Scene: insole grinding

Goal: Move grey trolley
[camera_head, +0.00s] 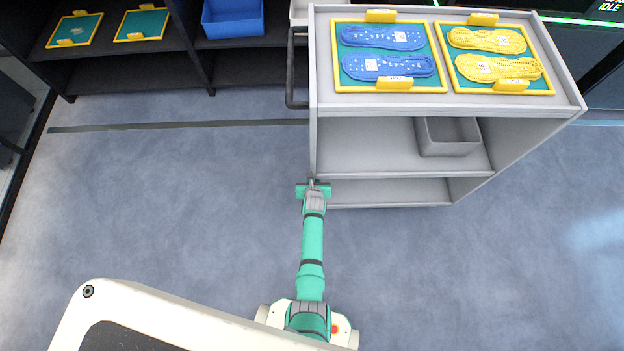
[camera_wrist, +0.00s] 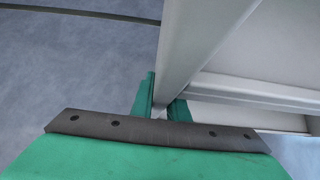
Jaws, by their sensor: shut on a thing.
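The grey trolley (camera_head: 400,160) stands at the upper right in the head view, with a top deck and two lower shelves. My gripper (camera_head: 313,184) is at its near left corner post, low down by the shelves. In the wrist view the gripper's two green fingers (camera_wrist: 161,103) are on either side of the trolley's grey post (camera_wrist: 190,45) and shut on it. The post's lower end is hidden behind the gripper body.
Two yellow-framed trays, one with blue insoles (camera_head: 388,65) and one with yellow insoles (camera_head: 496,68), lie on the trolley top. A grey bin (camera_head: 448,137) sits on its middle shelf. A dark shelf rack (camera_head: 130,70) stands at the back left. The floor (camera_head: 180,210) at left is clear.

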